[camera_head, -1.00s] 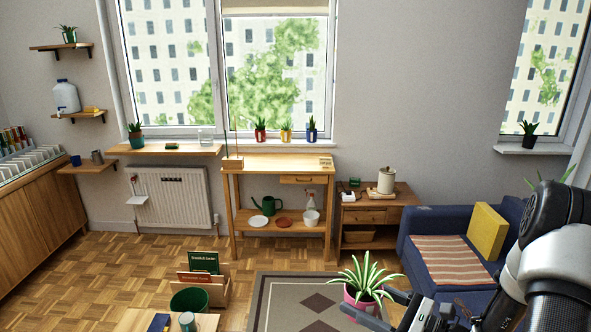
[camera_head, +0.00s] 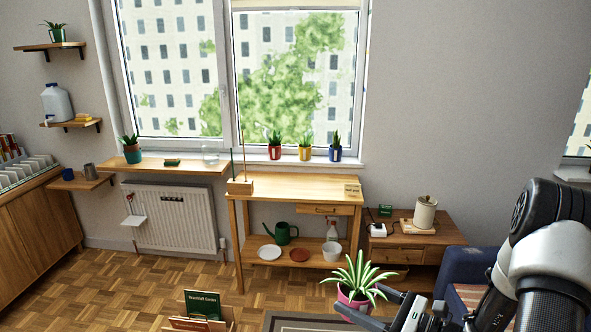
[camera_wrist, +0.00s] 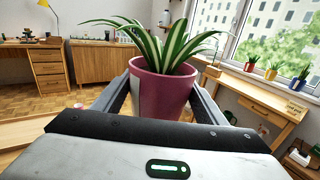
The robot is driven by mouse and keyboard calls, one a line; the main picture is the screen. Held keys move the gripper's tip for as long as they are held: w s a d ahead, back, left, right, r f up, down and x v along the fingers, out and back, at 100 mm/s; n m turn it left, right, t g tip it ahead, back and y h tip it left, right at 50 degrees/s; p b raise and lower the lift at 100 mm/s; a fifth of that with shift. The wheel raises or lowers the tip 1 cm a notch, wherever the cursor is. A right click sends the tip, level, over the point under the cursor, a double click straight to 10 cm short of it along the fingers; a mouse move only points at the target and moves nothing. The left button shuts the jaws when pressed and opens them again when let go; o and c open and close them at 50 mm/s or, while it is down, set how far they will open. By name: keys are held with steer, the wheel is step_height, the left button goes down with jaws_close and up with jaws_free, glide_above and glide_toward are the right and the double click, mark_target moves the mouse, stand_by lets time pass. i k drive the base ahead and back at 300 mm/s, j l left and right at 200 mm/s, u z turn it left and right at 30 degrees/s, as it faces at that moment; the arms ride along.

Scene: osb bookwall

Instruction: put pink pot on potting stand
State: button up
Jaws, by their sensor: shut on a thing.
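The pink pot (camera_wrist: 172,92) holds a spiky green-and-white plant, and my gripper (camera_wrist: 160,90) is shut on it, one finger on each side. In the head view the pink pot (camera_head: 352,300) is upright at the bottom, right of centre, with my gripper (camera_head: 362,308) around it and my arm coming in from the right. The potting stand (camera_head: 290,187) is a wooden table with a lower shelf under the window.
A book rack (camera_head: 203,308) is at bottom left.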

mark_target(301, 192)
steer(key=i, duration=1.35)
steer(key=i+u, duration=0.25)
steer(key=i, duration=0.35)
steer(key=i+l+u, duration=0.2)
steer(key=i, duration=0.4)
steer(key=i+j, duration=0.05)
steer(key=j, duration=0.05)
